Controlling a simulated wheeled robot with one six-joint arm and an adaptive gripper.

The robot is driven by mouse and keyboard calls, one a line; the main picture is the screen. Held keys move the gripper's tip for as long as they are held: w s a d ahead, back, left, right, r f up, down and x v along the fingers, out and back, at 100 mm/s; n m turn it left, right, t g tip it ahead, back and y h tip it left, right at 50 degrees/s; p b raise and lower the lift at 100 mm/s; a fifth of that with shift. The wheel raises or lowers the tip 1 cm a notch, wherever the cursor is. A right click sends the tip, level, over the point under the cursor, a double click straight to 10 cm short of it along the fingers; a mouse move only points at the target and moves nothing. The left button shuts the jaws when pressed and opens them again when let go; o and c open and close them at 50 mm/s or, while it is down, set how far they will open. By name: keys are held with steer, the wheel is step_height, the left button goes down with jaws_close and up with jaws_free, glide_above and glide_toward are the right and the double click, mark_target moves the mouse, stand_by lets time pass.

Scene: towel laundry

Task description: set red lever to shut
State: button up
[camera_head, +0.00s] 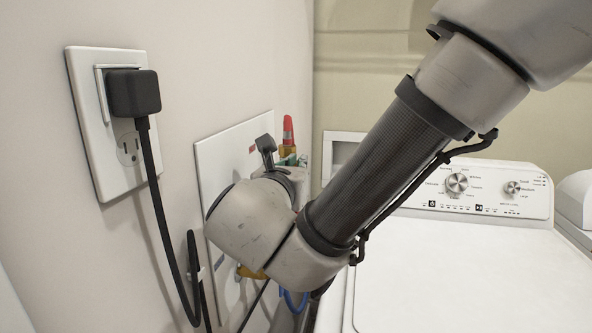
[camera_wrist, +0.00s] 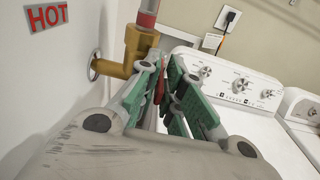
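The red lever (camera_wrist: 159,86) shows as a thin red strip in the wrist view, beside the brass valve (camera_wrist: 138,45) on the white wall panel. My gripper (camera_wrist: 167,80) has green-padded fingers that come close together on either side of the lever. I cannot tell whether they press on it or only surround it. A red hose end (camera_wrist: 147,12) rises from the valve, and a red HOT label (camera_wrist: 46,15) is to its left. In the head view, the brass fitting with its red hose end (camera_head: 288,130) stands behind my wrist, which hides the lever and most of my gripper.
A white washer (camera_head: 460,260) stands to the right, with a second machine (camera_wrist: 300,110) beyond it. A black plug (camera_head: 133,92) sits in the wall outlet at the left, its cord hanging along the wall near my wrist. A blue hose (camera_head: 293,301) shows below my wrist.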

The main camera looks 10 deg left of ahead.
steer(key=shift+s, duration=0.1)
steer(key=s+r, duration=0.1)
steer(key=s, duration=1)
steer(key=shift+s, duration=0.4)
steer(key=w+d+f+m+g+h, duration=0.1)
steer(key=d+f+m+g+h, duration=0.1)
steer(key=d+f+m+g, duration=0.45)
steer(key=w+d+f+m+g+h, duration=0.1)
steer(key=d+m, duration=0.3)
steer(key=d, duration=0.5)
steer(key=w+d+f+m+g+h, duration=0.2)
steer(key=d+f+m+g, duration=0.25)
steer(key=d, duration=0.25)
steer(key=s+d+r+m+y, duration=0.1)
steer(key=d+r+m, duration=0.1)
steer(key=d+m, duration=0.5)
steer(key=s+d+r+m+y, duration=0.2)
steer(key=d+m, duration=0.5)
steer(key=d, duration=0.4)
steer(key=s+d+r+m+y, duration=0.1)
steer(key=s+d+m+y, duration=0.1)
steer(key=d+m, duration=0.5)
steer(key=shift+s+d+r+g, duration=0.2)
steer(key=shift+d+r+g, duration=0.15)
steer(key=shift+d, duration=0.9)
